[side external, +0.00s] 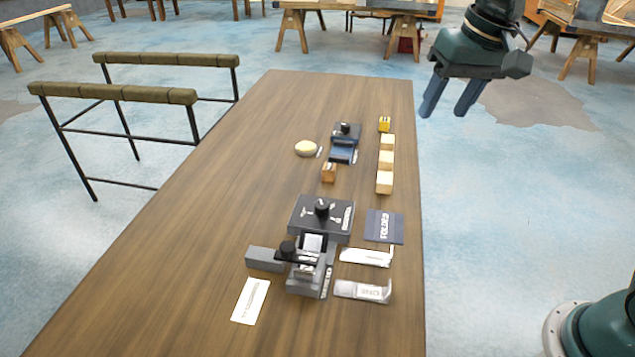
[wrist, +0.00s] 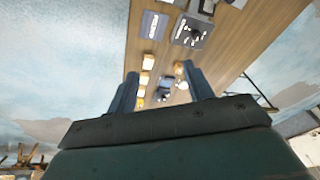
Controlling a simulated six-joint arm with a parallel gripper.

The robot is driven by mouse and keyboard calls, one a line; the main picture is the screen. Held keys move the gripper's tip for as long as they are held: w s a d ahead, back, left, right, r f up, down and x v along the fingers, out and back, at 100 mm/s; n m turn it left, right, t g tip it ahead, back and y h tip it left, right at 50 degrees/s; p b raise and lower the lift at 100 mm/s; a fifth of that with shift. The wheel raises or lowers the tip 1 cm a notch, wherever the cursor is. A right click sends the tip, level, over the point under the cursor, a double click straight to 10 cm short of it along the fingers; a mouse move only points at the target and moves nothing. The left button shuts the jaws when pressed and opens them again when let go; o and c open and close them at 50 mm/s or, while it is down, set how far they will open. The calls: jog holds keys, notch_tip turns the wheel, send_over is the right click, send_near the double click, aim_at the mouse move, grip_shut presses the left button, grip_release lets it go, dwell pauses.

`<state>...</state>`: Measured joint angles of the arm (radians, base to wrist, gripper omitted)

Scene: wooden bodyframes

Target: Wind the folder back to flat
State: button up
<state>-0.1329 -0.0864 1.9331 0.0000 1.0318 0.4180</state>
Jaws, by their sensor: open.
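A grey device that looks like the folder (side external: 308,283) stands near the front of the wooden table (side external: 190,250). It has a dark arm with a black knob (side external: 287,248) and a pale upright plate at its back. Its exact angle is hard to tell. Behind it, a dark box with a black knob (side external: 321,206) and white markings lies flat; it also shows at the top of the wrist view (wrist: 192,33). My gripper (side external: 444,108) is open and empty, high above the floor beyond the table's right edge. In the wrist view its two fingers (wrist: 160,74) are apart with nothing between them.
A dark blue mat reading FOLDED (side external: 384,227), two bent pale pieces (side external: 367,257) (side external: 363,291) and a white card (side external: 250,301) surround the device. Farther back are wooden blocks (side external: 386,160), a small blue device (side external: 343,151) and a round pale object (side external: 306,148). The table's left side is clear.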

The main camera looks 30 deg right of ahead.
jog(key=w+a+f+m+g, duration=0.2)
jog(key=w+a+f, duration=0.3)
jog(key=w, duration=0.5)
jog(key=m+g, duration=0.1)
jog(key=m, duration=0.1)
send_over(322, 205)
notch_tip(322, 205, down, 9)
jog(key=shift+w, duration=0.1)
jog(key=shift+f, duration=0.2)
notch_tip(322, 205, down, 14)
jog(key=shift+r, duration=0.25)
jog(key=c, duration=1)
